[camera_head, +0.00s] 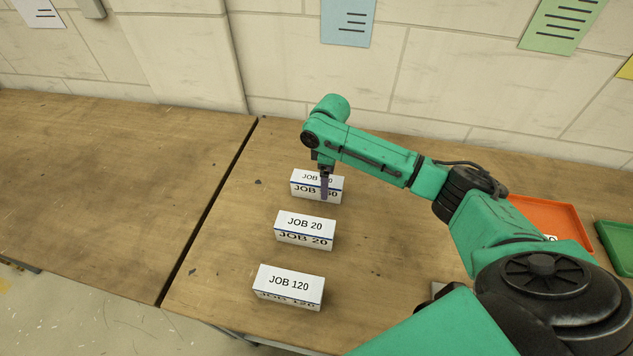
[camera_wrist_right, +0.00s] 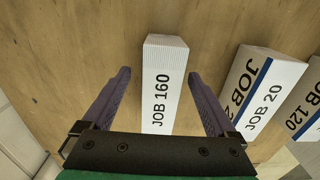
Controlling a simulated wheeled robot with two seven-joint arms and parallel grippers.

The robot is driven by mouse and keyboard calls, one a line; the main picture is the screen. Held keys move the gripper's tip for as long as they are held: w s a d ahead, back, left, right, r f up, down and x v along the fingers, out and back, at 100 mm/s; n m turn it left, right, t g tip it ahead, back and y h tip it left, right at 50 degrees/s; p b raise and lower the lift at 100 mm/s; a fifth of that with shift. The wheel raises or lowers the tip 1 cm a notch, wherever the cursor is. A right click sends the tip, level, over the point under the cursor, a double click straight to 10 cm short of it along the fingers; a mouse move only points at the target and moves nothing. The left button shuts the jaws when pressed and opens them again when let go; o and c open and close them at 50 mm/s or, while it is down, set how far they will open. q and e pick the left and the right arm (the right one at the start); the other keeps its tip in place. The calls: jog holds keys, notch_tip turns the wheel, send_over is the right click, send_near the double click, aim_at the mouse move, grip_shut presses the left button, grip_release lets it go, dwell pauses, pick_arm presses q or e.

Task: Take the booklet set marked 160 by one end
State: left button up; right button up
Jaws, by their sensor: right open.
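The booklet set marked JOB 160 (camera_head: 302,188) is a white block with a blue stripe, the farthest of three in a row on the wooden table. My right gripper (camera_head: 324,190) is over it, pointing down, and hides part of its label. In the right wrist view the JOB 160 set (camera_wrist_right: 163,60) lies lengthwise between the two spread fingers of my right gripper (camera_wrist_right: 159,74). A gap shows on each side. The gripper is open and empty. My left gripper is not in view.
The JOB 20 set (camera_head: 305,228) and the JOB 120 set (camera_head: 289,286) lie nearer on the table (camera_head: 225,270). An orange tray (camera_head: 565,220) and a green tray (camera_head: 620,245) are at the right. A wall (camera_head: 430,80) stands behind. The table left of the row is clear.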

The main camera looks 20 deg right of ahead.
jog(key=shift+s+f, duration=0.25)
jog(key=shift+f, duration=0.8)
jog(key=shift+w, duration=0.1)
jog(key=c, duration=1.5)
grip_shut()
jog(key=shift+r, duration=0.1)
